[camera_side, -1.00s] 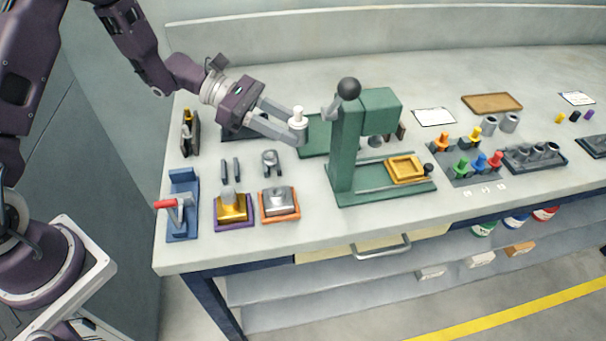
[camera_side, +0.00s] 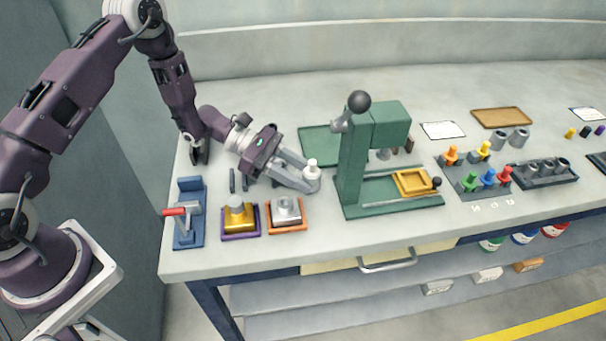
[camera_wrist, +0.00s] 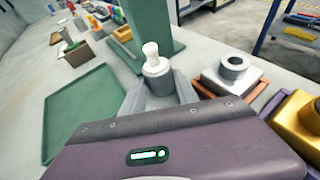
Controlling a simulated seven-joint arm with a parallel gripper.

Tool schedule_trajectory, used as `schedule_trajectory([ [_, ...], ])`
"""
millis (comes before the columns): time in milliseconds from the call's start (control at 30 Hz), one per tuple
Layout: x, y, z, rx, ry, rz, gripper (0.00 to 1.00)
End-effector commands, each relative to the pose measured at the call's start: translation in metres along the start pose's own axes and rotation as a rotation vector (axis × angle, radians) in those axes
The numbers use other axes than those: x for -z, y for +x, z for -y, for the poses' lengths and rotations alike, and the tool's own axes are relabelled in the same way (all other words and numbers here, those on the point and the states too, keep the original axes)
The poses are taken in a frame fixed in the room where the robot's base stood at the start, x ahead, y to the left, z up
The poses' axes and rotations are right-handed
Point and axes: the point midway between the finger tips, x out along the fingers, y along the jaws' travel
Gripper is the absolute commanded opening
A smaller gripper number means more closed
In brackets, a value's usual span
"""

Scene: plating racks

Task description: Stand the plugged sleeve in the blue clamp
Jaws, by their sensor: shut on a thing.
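A grey sleeve (camera_side: 312,174) with a white plug (camera_side: 312,163) in its top is held upright between the fingers of my gripper (camera_side: 308,180). In the wrist view the sleeve (camera_wrist: 158,74) and the white plug (camera_wrist: 151,52) show between my fingers (camera_wrist: 160,90). My gripper is shut on the sleeve, low over the bench, just left of the green press. The blue clamp (camera_side: 188,236) sits at the bench's left front corner, left of my gripper, with a red-handled lever (camera_side: 174,212). No sleeve shows in the clamp. It is out of the wrist view.
A gold block (camera_side: 240,218) on a purple base and a silver block (camera_side: 287,212) on an orange base stand between clamp and gripper. The green press (camera_side: 352,165) stands close on the right. A green tray (camera_side: 318,140) lies behind. A peg rack (camera_side: 478,178) is farther right.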

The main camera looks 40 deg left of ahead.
Motion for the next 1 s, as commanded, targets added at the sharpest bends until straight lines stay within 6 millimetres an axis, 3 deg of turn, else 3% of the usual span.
schedule_trajectory([
  [300,0.003,0.001,0.000,0.000,0.000,0.002,0.00],
  [333,0.004,0.001,0.000,0.000,-0.001,0.001,0.38],
  [433,0.003,0.001,0.000,0.000,0.000,0.001,0.58],
  [733,0.003,0.002,0.000,0.002,0.001,-0.001,0.58],
  [1000,0.002,-0.052,-0.003,-0.004,0.001,0.000,0.58],
])
